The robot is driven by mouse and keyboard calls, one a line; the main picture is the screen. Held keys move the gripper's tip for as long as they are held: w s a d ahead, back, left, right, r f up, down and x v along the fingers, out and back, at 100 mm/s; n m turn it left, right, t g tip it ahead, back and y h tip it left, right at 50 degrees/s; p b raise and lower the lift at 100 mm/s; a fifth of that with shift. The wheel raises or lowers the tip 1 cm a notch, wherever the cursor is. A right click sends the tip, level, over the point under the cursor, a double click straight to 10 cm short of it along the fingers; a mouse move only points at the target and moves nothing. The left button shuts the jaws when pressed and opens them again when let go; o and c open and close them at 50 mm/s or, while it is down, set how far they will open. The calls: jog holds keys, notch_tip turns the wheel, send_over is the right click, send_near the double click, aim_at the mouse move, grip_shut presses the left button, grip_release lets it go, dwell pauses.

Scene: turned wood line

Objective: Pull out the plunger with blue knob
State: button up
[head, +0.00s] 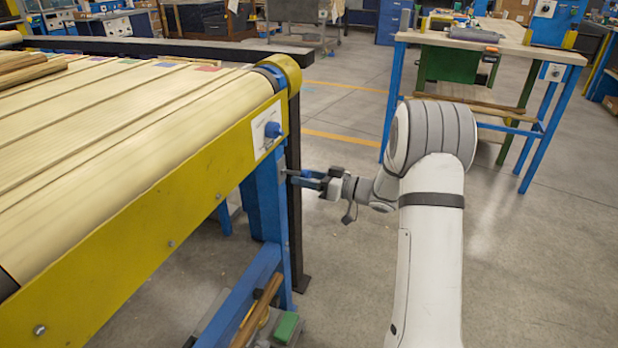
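The plunger's round blue knob (273,130) sticks out from a white plate (266,127) on the yellow side rail of the conveyor, near its right end. My gripper (291,177) is below and slightly right of the knob in the picture, apart from it, with its blue fingers pointing left toward the conveyor's blue leg. The two fingers look parted with nothing between them. The knob is in plain view. The shaft behind it is hidden.
The conveyor's yellow rail (150,228) and blue leg (266,200) stand close to my gripper. Wooden pieces (262,306) and a green block (287,327) lie low beside the leg. A blue-framed workbench (480,45) stands at the back right. The floor between is clear.

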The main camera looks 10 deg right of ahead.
jog(key=shift+s+d+r, duration=0.1)
jog(key=shift+s+d, duration=0.05)
jog(key=shift+d, duration=0.2)
jog(key=p+v, duration=0.2)
jog(key=v, duration=0.5)
